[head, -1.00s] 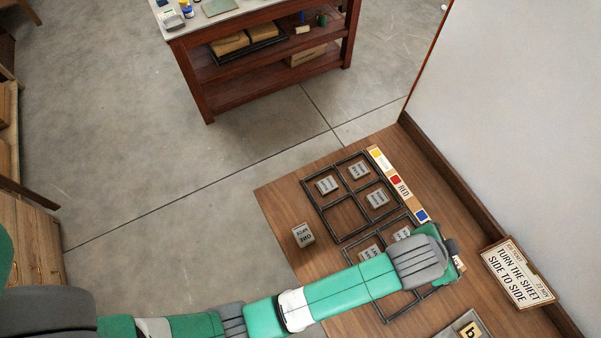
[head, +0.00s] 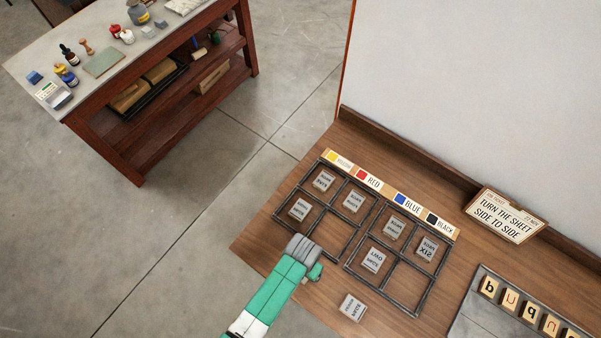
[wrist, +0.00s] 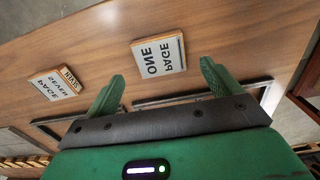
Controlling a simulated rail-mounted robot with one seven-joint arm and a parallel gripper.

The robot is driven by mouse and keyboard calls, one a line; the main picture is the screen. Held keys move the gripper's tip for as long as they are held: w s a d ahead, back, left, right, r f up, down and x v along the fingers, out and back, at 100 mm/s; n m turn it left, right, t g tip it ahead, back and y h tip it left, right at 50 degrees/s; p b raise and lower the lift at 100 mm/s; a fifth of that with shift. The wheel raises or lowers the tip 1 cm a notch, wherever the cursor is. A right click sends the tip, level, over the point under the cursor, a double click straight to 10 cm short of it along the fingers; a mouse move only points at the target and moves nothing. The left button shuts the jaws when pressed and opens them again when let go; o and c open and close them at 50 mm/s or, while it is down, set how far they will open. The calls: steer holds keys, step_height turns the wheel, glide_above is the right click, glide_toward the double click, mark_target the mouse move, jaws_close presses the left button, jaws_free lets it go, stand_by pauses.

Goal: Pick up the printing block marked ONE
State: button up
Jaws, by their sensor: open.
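The printing block marked ONE (wrist: 159,56) is a small pale block with PAGE ONE on its face. In the wrist view it lies on bare wood, just beyond my fingertips and between their lines. My gripper (wrist: 162,80) is open, with green fingers apart and nothing between them. In the head view my gripper (head: 314,271) is low at the near edge of the dark frames; its fingers are mostly hidden. I cannot see the ONE block there; my arm seems to cover it. Another marked block (wrist: 57,89) lies to the left in the wrist view.
Two dark divided frames (head: 345,262) hold several similar blocks. A loose block (head: 352,307) lies in front of them. A colour strip (head: 392,195) and a sign (head: 503,216) stand behind. A letter tray (head: 470,322) is at right. A red-brown bench (head: 160,142) stands apart.

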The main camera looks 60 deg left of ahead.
steer(key=f, duration=0.3)
steer(key=shift+s+d+f, duration=0.15)
steer(key=shift+s, duration=0.15)
steer(key=shift+f, duration=0.4)
steer(key=shift+c, duration=0.4)
steer(key=c, duration=1)
steer(key=shift+r, duration=0.1)
